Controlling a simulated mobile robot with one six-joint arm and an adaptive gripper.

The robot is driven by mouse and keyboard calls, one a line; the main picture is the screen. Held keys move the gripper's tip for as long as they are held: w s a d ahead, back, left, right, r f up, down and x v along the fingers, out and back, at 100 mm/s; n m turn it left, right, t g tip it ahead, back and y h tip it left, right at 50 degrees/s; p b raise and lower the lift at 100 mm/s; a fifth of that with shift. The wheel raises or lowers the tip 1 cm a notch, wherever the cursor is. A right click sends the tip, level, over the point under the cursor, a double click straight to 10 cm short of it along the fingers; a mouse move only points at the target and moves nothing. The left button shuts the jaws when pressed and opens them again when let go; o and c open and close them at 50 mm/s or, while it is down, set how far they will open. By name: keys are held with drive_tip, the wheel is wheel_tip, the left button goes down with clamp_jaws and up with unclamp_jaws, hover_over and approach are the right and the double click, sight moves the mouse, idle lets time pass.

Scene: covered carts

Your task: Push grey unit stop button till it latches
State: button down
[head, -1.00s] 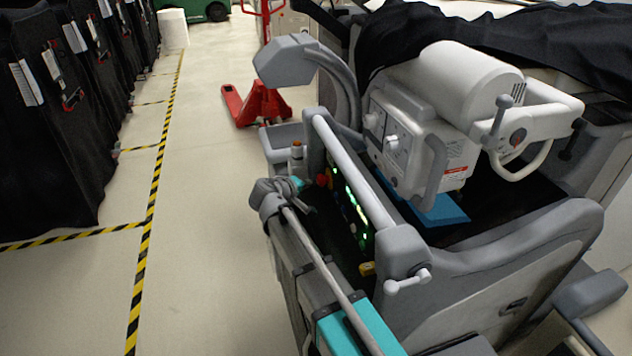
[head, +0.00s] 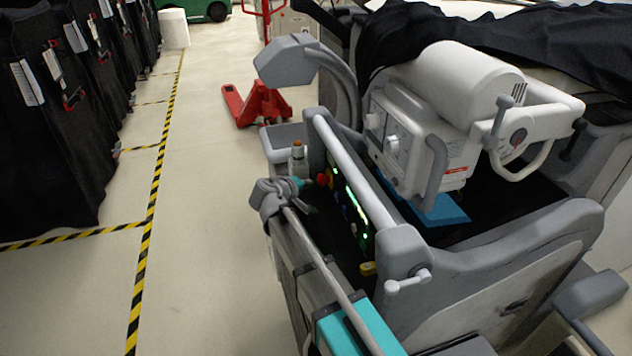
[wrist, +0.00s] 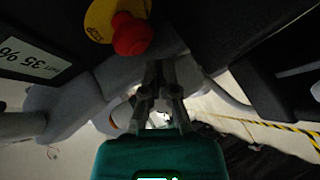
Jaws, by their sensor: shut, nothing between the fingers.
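The red stop button (head: 323,180) sits at the far end of the grey unit's control panel. In the wrist view the red button (wrist: 132,35) stands out from a yellow round plate (wrist: 102,20), close to my fingers and up-left of them. My gripper (wrist: 160,66) is shut and empty, its fingertips a little apart from the button in the picture; I cannot tell the exact depth gap. In the head view my wrist and gripper are beside the panel's far end, left of the button, with the fingers partly hard to make out.
The panel (head: 352,210) has lit green lights and a white rail (head: 350,165) above it. A bottle with an orange cap (head: 298,160) stands just behind my wrist. A yellow part (head: 368,268) is near the panel's near end. Open floor lies left.

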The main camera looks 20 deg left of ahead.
drive_tip(key=shift+w+d, duration=0.15)
drive_tip(key=shift+d, duration=0.05)
drive_tip(key=shift+w+d, duration=0.2)
drive_tip(key=shift+w+d, duration=0.2)
drive_tip(key=shift+d, duration=0.2)
idle(1.4)
drive_tip(key=shift+a, duration=0.15)
drive_tip(key=shift+s+a, duration=0.45)
drive_tip(key=shift+a, duration=0.2)
drive_tip(key=shift+a, duration=0.1)
idle(0.3)
drive_tip(key=s+a, duration=0.1)
drive_tip(key=a, duration=0.1)
drive_tip(key=s+a, duration=0.1)
drive_tip(key=a, duration=0.1)
drive_tip(key=shift+s, duration=0.3)
idle(1.0)
